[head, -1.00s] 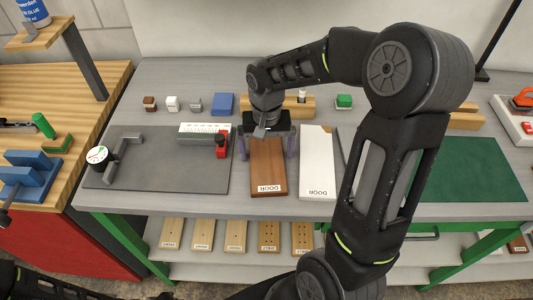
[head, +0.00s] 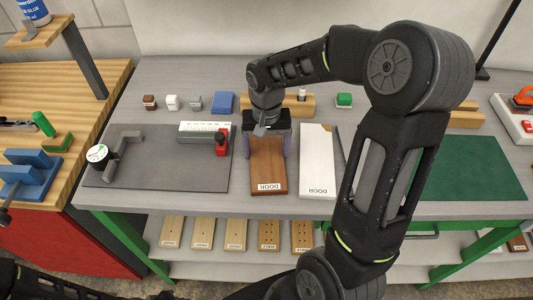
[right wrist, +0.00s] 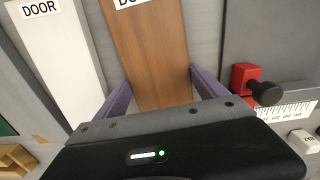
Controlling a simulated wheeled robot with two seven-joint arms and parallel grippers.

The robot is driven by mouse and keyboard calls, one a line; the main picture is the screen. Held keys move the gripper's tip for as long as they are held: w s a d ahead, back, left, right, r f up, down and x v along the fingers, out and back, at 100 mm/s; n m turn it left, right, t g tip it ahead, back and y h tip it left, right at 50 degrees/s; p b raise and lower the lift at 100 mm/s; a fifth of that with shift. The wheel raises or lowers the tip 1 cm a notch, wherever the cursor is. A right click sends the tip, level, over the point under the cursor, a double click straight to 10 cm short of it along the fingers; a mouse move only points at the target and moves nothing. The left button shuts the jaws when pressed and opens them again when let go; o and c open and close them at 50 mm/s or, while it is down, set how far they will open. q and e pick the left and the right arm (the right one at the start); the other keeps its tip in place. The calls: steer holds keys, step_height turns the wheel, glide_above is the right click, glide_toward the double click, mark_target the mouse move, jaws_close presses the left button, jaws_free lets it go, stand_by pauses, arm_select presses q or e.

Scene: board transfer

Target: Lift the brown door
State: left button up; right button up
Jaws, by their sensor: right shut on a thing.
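The brown door (head: 268,176) lies flat on the grey bench, its DOOR label at the front end. It also shows in the right wrist view (right wrist: 150,50). My right gripper (head: 267,150) is over its back half, with a purple finger against each long side, shut on it. In the right wrist view the fingers (right wrist: 160,92) straddle the door's width. The back end of the door is hidden under the gripper. I cannot see a gap under the door. My left gripper is not in view.
A white door (head: 317,165) lies just right of the brown one. A grey mat (head: 165,175) with a ruler and red stop (head: 221,147) is to the left. A wooden block (head: 298,106) stands behind the gripper. A green mat (head: 480,170) is at the right.

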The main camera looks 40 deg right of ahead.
mark_target(267, 152)
steer(key=c, duration=0.8)
step_height(267, 152, up, 10)
steer(key=shift+r+b, duration=0.1)
steer(key=shift+b, duration=0.55)
steer(key=shift+d+f, duration=0.1)
steer(key=shift+f, duration=0.1)
